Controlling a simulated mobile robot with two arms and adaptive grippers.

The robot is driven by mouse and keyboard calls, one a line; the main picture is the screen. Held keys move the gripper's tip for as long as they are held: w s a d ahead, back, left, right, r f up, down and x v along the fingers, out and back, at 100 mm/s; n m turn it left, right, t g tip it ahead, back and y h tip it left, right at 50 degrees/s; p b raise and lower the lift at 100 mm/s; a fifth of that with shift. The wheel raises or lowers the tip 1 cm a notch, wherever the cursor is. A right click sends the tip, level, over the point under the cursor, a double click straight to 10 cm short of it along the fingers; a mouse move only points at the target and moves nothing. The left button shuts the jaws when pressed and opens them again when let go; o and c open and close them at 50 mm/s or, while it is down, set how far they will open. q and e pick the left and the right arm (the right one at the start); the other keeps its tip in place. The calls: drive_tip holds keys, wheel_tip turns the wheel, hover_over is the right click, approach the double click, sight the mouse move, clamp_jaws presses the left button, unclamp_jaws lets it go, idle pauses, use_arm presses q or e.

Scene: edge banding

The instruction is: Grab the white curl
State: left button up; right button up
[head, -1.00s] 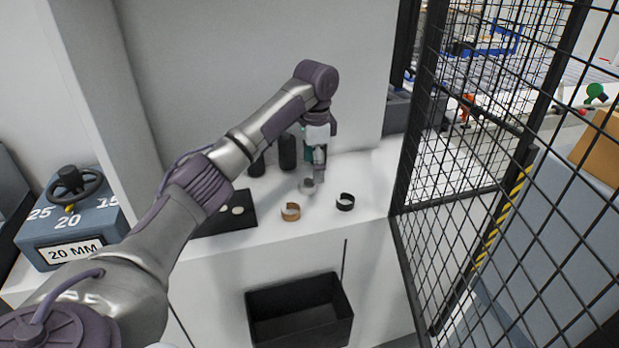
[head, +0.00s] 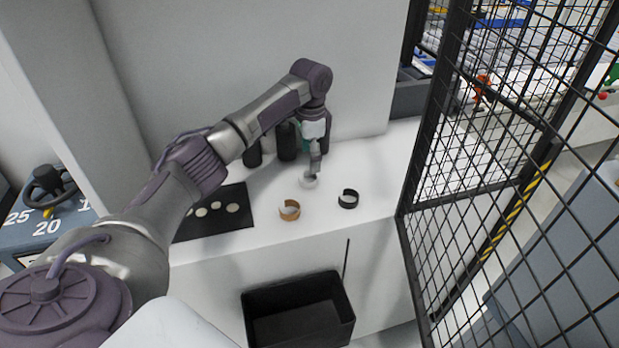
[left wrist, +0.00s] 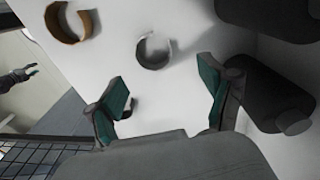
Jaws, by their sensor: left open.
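The white curl (head: 309,182) lies on the white worktop just below my left gripper (head: 314,170), which partly hides it in the head view. In the left wrist view the pale curl (left wrist: 153,51) is an open ring, beyond the fingertips and between their lines. My left gripper (left wrist: 163,80) is open there, its two green-padded fingers apart with nothing between them. A brown curl (head: 289,210) and a black curl (head: 348,199) lie nearer the front edge. The brown curl (left wrist: 70,22) also shows at upper left in the wrist view. My right gripper is out of view.
Dark bottles (head: 287,142) stand behind the gripper, close to one finger in the wrist view. A black mat (head: 240,196) with several pale discs lies to the left. A black bin (head: 298,318) is below the front edge. A mesh fence (head: 480,130) bounds the right side.

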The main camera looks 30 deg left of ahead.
sight(310, 174)
use_arm(q)
drive_tip(key=shift+f, duration=0.25)
drive_tip(key=f+p, duration=0.1)
drive_tip(key=f, duration=0.1)
drive_tip(key=s+f+p, duration=0.1)
drive_tip(key=f, duration=0.1)
drive_tip(key=shift+d+f, duration=0.1)
drive_tip(key=shift+f, duration=0.5)
drive_tip(key=shift+w, duration=0.1)
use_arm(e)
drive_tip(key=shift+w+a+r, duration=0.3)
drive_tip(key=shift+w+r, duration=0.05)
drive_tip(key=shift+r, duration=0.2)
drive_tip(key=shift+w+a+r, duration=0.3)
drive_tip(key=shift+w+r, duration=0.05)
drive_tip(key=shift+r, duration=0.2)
use_arm(q)
drive_tip(key=c, duration=0.8)
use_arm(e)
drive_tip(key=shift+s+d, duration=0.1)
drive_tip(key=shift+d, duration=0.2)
